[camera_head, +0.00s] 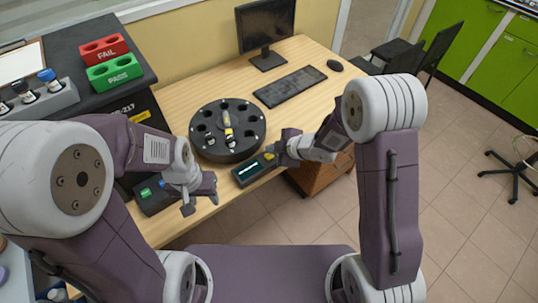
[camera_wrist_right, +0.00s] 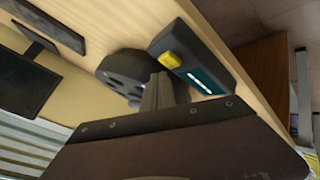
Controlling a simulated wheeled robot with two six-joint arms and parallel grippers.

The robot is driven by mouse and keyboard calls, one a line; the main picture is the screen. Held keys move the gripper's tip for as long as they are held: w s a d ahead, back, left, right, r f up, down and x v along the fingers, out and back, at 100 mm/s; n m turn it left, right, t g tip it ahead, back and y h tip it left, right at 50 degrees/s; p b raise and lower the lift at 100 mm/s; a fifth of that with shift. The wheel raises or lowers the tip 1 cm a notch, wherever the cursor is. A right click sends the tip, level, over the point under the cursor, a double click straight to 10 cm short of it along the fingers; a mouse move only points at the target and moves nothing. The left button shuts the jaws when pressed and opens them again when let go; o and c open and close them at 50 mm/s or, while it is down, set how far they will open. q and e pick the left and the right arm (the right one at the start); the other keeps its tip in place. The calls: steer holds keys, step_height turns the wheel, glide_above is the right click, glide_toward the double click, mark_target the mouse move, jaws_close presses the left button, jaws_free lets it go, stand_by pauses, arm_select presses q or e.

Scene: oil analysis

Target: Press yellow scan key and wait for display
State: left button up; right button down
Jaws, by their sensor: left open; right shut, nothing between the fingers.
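The dark scanner (camera_head: 240,180) lies at the table's front edge, right of centre. Its yellow scan key (camera_head: 269,157) is at its right end, and it also shows in the right wrist view (camera_wrist_right: 169,60). My left gripper (camera_head: 200,201) is open and empty at the table's front edge, left of the scanner.
A round black carousel (camera_head: 243,147) with a yellow-marked vial (camera_head: 228,133) stands behind the scanner. A dark device with a green button (camera_head: 146,193) is at left. Keyboard (camera_head: 290,86), monitor (camera_head: 266,27), red FAIL rack (camera_head: 104,49) and green PASS rack (camera_head: 114,71) stand further back.

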mark_target(271, 157)
steer(key=shift+f, duration=0.1)
stand_by(0.3)
steer(key=shift+f+b, duration=0.3)
steer(key=shift+b, duration=0.05)
steer(key=shift+f+b, duration=0.45)
steer(key=shift+f, duration=0.1)
stand_by(0.5)
stand_by(0.4)
steer(key=shift+r+p, duration=0.95)
step_height(271, 157, up, 5)
steer(key=p, duration=0.5)
steer(key=shift+r, duration=0.1)
